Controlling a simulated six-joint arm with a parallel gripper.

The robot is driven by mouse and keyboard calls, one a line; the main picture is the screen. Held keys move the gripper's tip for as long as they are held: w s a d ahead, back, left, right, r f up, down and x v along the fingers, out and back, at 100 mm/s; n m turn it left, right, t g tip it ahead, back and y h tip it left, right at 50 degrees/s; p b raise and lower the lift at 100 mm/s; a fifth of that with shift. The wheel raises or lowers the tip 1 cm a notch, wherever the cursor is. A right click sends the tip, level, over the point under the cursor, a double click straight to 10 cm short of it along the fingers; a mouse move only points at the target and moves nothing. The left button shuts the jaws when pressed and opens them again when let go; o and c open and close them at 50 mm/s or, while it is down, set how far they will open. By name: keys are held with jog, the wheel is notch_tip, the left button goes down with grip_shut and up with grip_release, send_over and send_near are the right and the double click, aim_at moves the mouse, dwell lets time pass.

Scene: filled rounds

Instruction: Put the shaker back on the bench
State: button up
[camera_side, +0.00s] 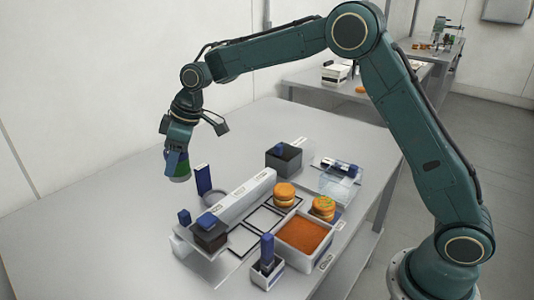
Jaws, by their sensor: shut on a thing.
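My gripper (177,146) is at the left of the side view, pointing down. The shaker is held slightly tilted and appears to be above the pale grey bench (90,215). Its upper part is hidden by the fingers. I cannot tell the exact gap below it.
A dark blue upright block (204,180) stands just right of the shaker. A long white rail (246,194), dark boxes (284,158), orange-topped rounds (284,194) and a white tray of orange filling (305,257) crowd the middle. The bench's left side is clear.

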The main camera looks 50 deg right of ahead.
jog(key=shift+f, duration=7.05)
jog(key=shift+f, duration=0.15)
jog(key=o, duration=1)
jog(key=shift+o, duration=0.2)
jog(key=v, duration=1.2)
jog(key=shift+r, duration=0.2)
